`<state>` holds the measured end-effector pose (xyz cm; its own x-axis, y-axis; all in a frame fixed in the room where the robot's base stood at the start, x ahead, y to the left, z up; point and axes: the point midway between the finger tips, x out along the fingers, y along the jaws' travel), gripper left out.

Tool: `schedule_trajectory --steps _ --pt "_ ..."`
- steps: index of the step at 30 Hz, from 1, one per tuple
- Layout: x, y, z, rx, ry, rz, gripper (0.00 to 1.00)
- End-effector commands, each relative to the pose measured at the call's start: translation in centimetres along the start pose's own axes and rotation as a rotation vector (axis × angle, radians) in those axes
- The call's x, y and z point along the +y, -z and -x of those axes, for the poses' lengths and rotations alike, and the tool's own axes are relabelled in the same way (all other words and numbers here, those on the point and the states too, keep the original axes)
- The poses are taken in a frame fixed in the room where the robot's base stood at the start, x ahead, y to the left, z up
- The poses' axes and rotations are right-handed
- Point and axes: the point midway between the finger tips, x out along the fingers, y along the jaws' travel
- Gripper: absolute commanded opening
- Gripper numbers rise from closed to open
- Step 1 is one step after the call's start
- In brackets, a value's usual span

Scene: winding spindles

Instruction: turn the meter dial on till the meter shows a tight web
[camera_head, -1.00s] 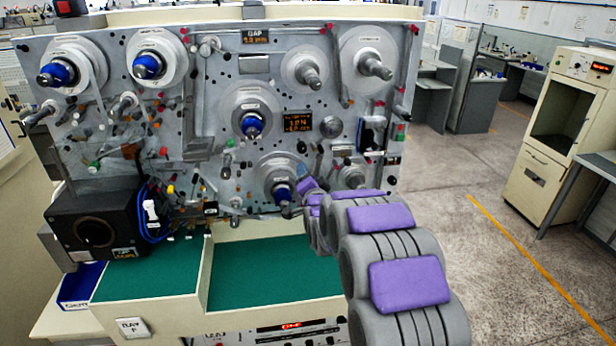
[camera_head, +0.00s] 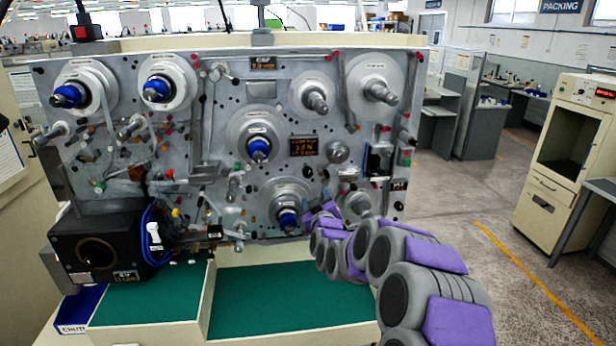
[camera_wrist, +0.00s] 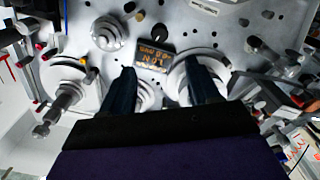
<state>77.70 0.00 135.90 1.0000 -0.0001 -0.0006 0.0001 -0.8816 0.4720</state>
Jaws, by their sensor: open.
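The meter (camera_head: 303,146) is a small dark display with orange characters, near the middle of the grey machine panel. Its digits are too small to read surely. The likely dial is a round grey knob (camera_head: 338,152) just right of it. In the wrist view, which looks turned over, the meter (camera_wrist: 152,57) is at upper middle and the knob (camera_wrist: 107,33) left of it. My gripper (camera_wrist: 160,82) shows two dark fingers, apart and empty, below the meter in that picture. In the head view my purple and grey arm reaches the lower panel, its fingers unclear.
Several reels surround the meter; a blue-hubbed one (camera_head: 258,148) is left of it and another (camera_head: 287,217) is beside my arm's end. Thin posts and guides stick out of the panel. A green ledge (camera_head: 270,300) lies below. Open floor is on the right.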

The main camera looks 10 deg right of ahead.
Motion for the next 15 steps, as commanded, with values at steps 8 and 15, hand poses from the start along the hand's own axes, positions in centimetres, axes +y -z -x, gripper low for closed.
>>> schedule_trajectory --steps 8,15 --pt "0.0 -0.2 0.1 0.001 0.000 0.287 0.61" --pt "0.1 -0.1 -0.9 0.002 -0.002 0.315 0.61"
